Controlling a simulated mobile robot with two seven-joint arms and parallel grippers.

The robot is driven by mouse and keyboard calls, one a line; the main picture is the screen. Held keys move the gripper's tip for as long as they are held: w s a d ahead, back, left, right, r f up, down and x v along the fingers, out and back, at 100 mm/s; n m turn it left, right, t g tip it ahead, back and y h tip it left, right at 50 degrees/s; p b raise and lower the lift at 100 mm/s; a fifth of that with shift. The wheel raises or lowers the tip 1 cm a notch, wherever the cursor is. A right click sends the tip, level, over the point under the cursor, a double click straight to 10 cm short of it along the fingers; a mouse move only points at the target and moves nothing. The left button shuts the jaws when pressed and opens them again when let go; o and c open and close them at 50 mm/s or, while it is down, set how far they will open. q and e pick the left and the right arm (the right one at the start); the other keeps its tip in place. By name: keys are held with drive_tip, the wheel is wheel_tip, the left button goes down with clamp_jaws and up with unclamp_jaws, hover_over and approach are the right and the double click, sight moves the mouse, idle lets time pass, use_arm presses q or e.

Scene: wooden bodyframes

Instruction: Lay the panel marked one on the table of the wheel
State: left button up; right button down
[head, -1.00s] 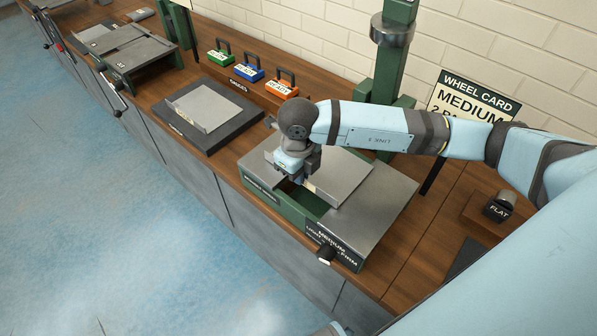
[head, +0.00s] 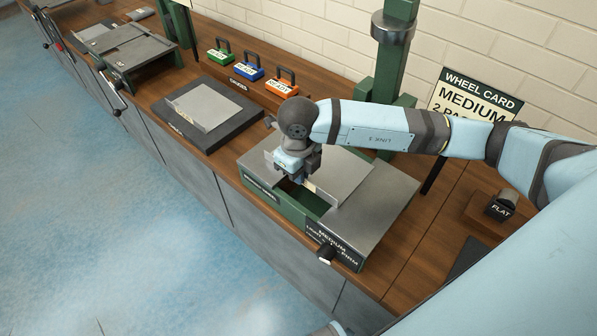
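The wheel is a green machine with a grey metal table (head: 385,205) on the bench. Its front label reads MEDIUM and FIRM. A thin grey panel (head: 345,178) is at the table's top, lying on it or just above it; I cannot tell which. No number is readable on it. My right gripper (head: 297,178) points down at the panel's left edge, over the green opening in the table. Its fingertips are small and partly hidden, so its grip on the panel is unclear. My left gripper is not in view.
Another grey panel (head: 207,106) lies on a dark tray (head: 236,126) to the left. Green, blue and orange gauges (head: 250,68) stand in a wooden rack behind. A green column rises behind the table. A wheel card (head: 470,98) and a block marked FLAT (head: 501,208) are to the right.

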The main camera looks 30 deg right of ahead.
drive_tip(key=c, duration=0.7)
unclamp_jaws()
drive_tip(key=shift+r, duration=0.15)
drive_tip(key=shift+r+p, duration=1.85)
drive_tip(key=shift+r, duration=1.55)
